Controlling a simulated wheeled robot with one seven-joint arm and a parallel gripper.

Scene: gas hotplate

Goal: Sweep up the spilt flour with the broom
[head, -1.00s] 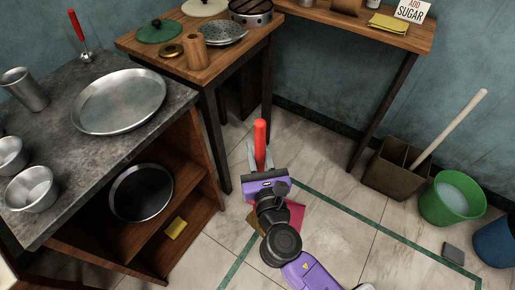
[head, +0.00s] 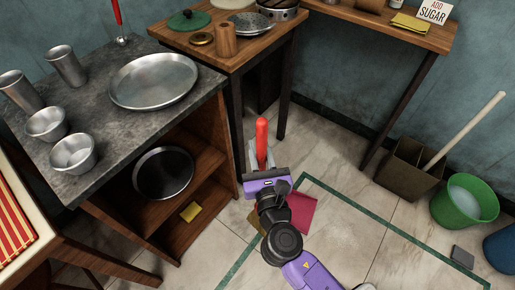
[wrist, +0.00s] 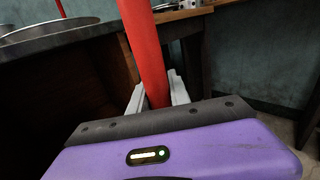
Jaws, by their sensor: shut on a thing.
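My gripper (head: 262,168) is shut on an upright red handle (head: 262,140), which looks like the broom's. In the wrist view the handle (wrist: 146,50) rises between the pale fingers (wrist: 158,95). The handle's lower end and any bristles are hidden behind my gripper and arm. A faint pale patch on the floor tiles (head: 345,238), right of my arm, may be the spilt flour; its edges are unclear. A flat red piece (head: 301,213) and a tan piece (head: 256,220) show low down beside my arm, partly hidden; I cannot tell what they are.
A wooden table (head: 215,60) is behind my gripper. Green tape (head: 365,212) marks the floor.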

